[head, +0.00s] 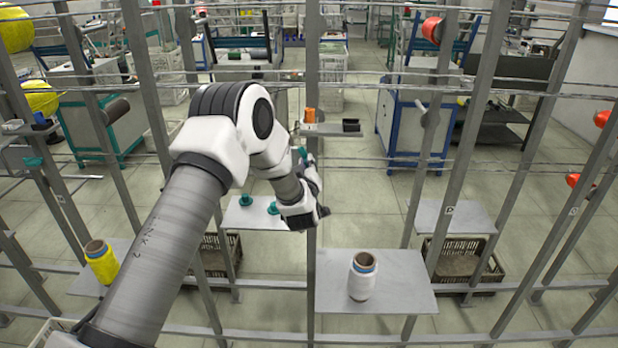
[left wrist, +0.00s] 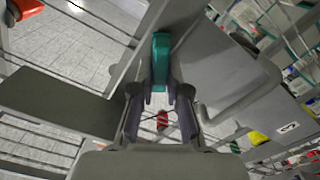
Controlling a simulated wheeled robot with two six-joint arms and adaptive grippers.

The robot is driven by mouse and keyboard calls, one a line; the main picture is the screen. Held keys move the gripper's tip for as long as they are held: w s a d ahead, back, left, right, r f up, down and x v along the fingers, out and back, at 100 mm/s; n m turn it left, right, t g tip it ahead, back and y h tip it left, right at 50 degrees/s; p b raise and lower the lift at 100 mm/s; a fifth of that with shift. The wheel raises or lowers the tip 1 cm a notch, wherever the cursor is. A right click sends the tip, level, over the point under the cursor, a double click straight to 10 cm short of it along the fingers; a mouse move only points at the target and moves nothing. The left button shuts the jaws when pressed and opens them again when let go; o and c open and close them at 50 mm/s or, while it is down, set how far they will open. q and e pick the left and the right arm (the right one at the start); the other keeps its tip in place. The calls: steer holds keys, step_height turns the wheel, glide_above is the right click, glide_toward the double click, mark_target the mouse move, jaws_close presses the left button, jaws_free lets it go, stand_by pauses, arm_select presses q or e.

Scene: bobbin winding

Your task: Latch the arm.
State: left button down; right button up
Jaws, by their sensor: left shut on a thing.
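The arm seems to be the teal bar (left wrist: 161,55) in the left wrist view, standing lengthwise at my left gripper's fingertips against a grey metal part. In the head view a small teal piece (head: 300,153) shows beside the post, just above my left gripper (head: 312,178). My left gripper is shut on the teal bar, and its fingertips (left wrist: 163,92) lie on either side of the bar's near end. The latch cannot be made out, and my own wrist hides part of this spot in the head view. My right gripper is not in view.
A small shelf (head: 335,130) with an orange spool (head: 310,115) and a black box (head: 351,125) is behind the wrist. A white bobbin (head: 362,277) stands on the front plate (head: 405,290). Teal holders (head: 273,208) sit left. Upright posts and wires surround my arm.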

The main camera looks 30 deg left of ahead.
arm_select(q)
steer(key=shift+s+a+f+n+b, duration=0.15)
steer(key=shift+f+n+b, duration=0.15)
steer(key=shift+n+b, duration=2.2)
steer(key=shift+s+a+f+n+b, duration=0.1)
steer(key=shift+a+f+n+b, duration=0.2)
steer(key=shift+n+b, duration=2.25)
steer(key=shift+s+a+f+n+b, duration=0.1)
steer(key=shift+f+n+b, duration=0.5)
steer(key=shift+b, duration=3.5)
steer(key=shift+r+n, duration=0.25)
steer(key=shift+n, duration=0.1)
steer(key=c, duration=1.2)
jaws_free()
steer(key=shift+o, duration=0.2)
steer(key=v, duration=1.2)
